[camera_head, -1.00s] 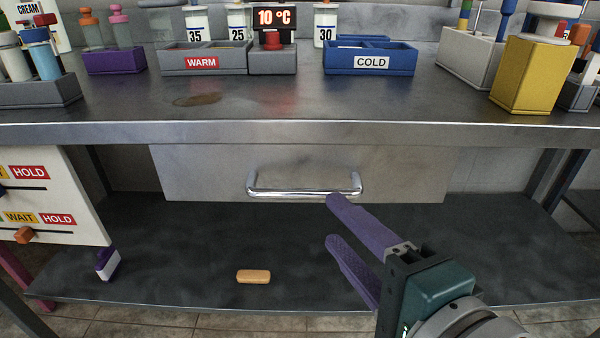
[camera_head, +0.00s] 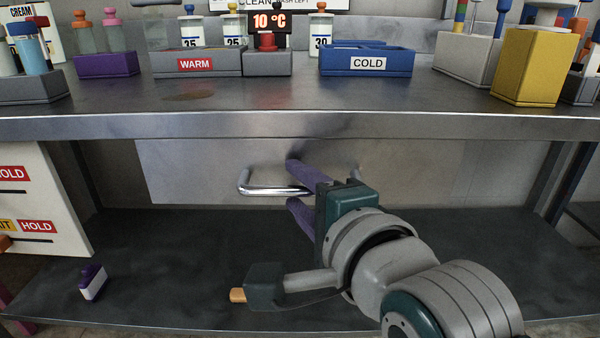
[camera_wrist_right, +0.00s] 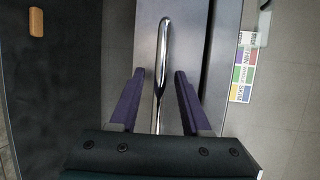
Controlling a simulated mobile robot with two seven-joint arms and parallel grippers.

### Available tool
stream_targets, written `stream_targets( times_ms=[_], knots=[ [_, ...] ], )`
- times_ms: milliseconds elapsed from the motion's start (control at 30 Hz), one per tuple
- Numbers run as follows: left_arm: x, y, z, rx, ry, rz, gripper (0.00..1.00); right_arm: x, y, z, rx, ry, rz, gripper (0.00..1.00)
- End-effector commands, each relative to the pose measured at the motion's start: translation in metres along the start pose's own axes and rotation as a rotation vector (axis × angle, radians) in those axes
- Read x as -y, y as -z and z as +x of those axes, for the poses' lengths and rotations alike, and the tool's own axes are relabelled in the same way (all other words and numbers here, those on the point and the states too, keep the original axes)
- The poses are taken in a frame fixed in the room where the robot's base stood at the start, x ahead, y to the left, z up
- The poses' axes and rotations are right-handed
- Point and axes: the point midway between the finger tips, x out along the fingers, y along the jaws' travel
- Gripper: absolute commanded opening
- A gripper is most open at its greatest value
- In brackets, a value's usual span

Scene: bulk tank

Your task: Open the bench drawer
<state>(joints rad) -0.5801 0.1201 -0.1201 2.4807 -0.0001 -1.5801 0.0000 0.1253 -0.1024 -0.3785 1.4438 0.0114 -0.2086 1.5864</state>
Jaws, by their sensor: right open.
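The bench drawer (camera_head: 205,175) is a grey metal front under the bench top, and it looks closed. Its chrome bar handle (camera_head: 258,190) runs across the front; my right gripper hides part of it. My right gripper (camera_head: 292,182) is at the handle, with one purple finger above the bar and one below. In the right wrist view the handle (camera_wrist_right: 163,60) passes between the two open fingers (camera_wrist_right: 156,98), with a gap on each side. My left gripper is not in view.
The bench top (camera_head: 300,100) carries a red-labelled WARM tray (camera_head: 195,65), a blue COLD tray (camera_head: 365,62) and a yellow block (camera_head: 538,68). On the lower shelf (camera_head: 170,260) lie a purple-and-white bottle (camera_head: 93,282) and an orange block (camera_head: 237,295), partly hidden by my arm.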

Motion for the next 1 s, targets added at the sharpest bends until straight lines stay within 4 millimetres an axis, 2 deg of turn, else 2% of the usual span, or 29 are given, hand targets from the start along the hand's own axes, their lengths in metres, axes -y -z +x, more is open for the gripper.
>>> stream_targets(
  times_ms=[100,500,1000],
  knots=[
    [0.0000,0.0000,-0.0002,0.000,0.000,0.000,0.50,0.0001,0.0000,-0.0003,0.000,0.000,0.000,0.45],
    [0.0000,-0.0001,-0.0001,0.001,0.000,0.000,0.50,-0.0002,0.0001,-0.0005,0.000,0.000,0.000,0.00],
    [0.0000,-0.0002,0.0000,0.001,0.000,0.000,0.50,-0.0002,0.0001,-0.0005,0.000,0.000,0.000,0.00]
  ],
)
